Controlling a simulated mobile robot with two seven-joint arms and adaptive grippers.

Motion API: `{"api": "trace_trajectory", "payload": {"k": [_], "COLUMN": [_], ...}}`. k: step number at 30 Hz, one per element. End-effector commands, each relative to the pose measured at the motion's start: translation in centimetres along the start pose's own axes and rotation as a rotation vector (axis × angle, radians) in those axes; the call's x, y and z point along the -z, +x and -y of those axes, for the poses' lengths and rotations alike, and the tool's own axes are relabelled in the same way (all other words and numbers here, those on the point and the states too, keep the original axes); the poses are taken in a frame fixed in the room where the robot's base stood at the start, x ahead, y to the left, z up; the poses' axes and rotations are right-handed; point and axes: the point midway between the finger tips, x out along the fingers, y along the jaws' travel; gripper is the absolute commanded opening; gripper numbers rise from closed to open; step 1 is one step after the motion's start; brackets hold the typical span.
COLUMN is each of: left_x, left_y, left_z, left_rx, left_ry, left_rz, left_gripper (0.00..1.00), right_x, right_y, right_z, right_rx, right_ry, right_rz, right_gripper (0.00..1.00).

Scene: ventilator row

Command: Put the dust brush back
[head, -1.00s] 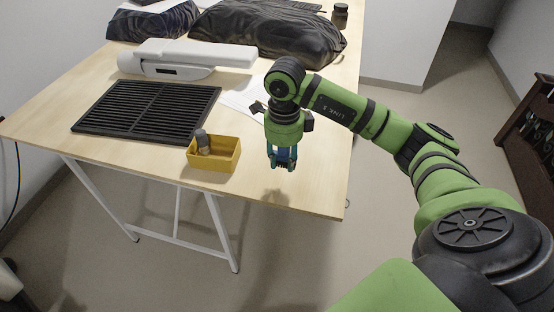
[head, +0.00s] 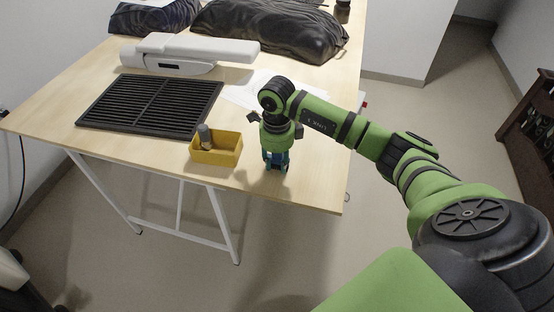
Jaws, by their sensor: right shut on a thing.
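My right gripper (head: 276,166) points down close above the front right part of the table, just right of the yellow bin (head: 217,156). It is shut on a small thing. That thing is almost hidden between the fingers, with only a bit of dark blue showing there, so I cannot tell whether it is the dust brush. In the bin, a small grey and tan object (head: 205,138) stands upright at the left end. The gripper and bin are apart. My left gripper is not in view.
A black slatted grille (head: 150,104) lies left on the wooden table (head: 130,150). A white device (head: 185,54) stands behind it, with papers (head: 250,90) beside. Black bundled covers (head: 275,28) lie at the back. The table's front right corner is clear.

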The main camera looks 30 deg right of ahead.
Motion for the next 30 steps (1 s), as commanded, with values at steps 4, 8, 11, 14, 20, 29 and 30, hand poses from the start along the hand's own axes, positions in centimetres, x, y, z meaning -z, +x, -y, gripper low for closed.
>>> {"api": "trace_trajectory", "payload": {"k": [4, 8, 11, 14, 20, 29, 30], "left_x": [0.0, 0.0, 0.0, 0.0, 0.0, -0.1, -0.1], "left_y": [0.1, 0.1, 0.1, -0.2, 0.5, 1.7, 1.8], "left_z": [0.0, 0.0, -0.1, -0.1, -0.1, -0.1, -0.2], "left_rx": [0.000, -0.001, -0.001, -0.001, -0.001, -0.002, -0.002], "left_ry": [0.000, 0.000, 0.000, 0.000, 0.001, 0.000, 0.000], "left_rz": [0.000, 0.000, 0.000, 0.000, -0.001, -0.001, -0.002], "left_gripper": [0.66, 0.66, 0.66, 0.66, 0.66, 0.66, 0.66], "right_x": [0.0, 0.0, 0.0, 0.0, -0.1, -0.1, -0.1], "right_y": [0.1, 0.1, 0.1, -0.2, -2.6, -9.1, -9.7], "right_z": [0.0, 0.0, 0.0, 0.0, 0.1, 0.1, 0.1], "right_rx": [0.000, 0.000, 0.000, 0.000, 0.005, 0.004, 0.003], "right_ry": [0.000, 0.000, 0.000, 0.001, 0.000, 0.000, 0.000], "right_rz": [0.000, 0.000, 0.000, 0.000, 0.004, 0.004, 0.003], "right_gripper": [0.57, 0.57, 0.57, 0.57, 0.57, 0.57, 0.57]}}
